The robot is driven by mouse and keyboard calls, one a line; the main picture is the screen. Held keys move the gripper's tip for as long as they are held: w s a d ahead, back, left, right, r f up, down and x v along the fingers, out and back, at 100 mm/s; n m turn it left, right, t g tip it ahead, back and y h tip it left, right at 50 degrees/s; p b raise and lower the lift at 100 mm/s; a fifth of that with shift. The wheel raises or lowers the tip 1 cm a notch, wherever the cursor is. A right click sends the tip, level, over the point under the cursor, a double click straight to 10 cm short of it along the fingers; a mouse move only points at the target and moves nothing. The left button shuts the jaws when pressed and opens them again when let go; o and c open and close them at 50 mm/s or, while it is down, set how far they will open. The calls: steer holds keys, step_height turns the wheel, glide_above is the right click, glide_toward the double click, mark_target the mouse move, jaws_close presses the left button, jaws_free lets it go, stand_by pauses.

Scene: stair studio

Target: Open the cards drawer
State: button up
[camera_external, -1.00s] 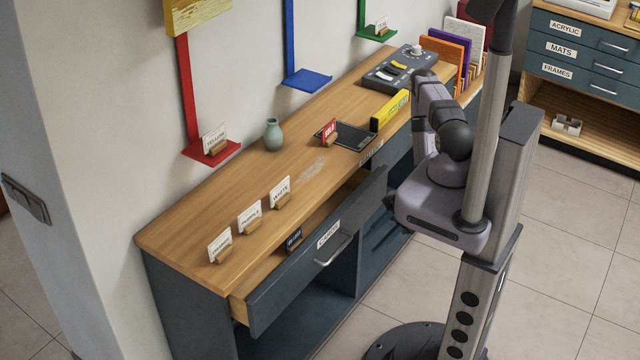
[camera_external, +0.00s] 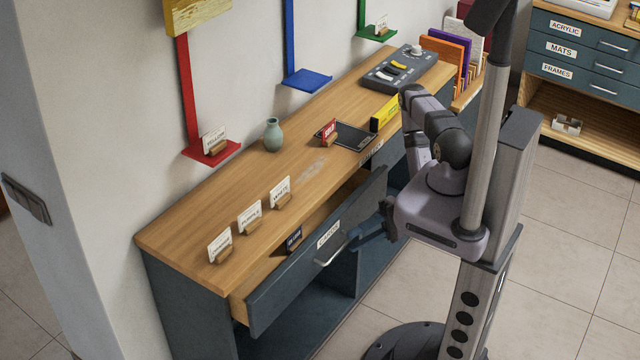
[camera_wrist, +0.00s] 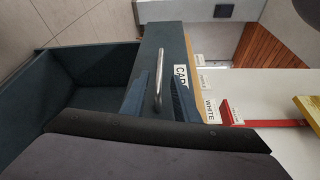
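The cards drawer (camera_external: 318,252) is a dark blue-grey front with a white label, standing pulled out from the wooden-topped counter. Its wooden inside shows, with a small dark card in a holder (camera_external: 293,239) in it. Its silver bar handle (camera_external: 333,250) also shows in the wrist view (camera_wrist: 158,80). My gripper (camera_external: 362,236) is by the right end of the handle, in front of the drawer. In the wrist view its two blue fingers (camera_wrist: 158,97) are spread, one on each side of the handle. I cannot tell whether they touch it.
Several white cards in holders (camera_external: 250,216), a green vase (camera_external: 273,135), a black pad with a red card (camera_external: 347,136) and a control panel (camera_external: 398,68) stand on the counter top (camera_external: 215,215). The floor (camera_external: 560,260) in front is clear.

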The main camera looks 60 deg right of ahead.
mark_target(341, 247)
steer(key=shift+b+x, duration=0.45)
steer(key=shift+x, duration=2.6)
jaws_close()
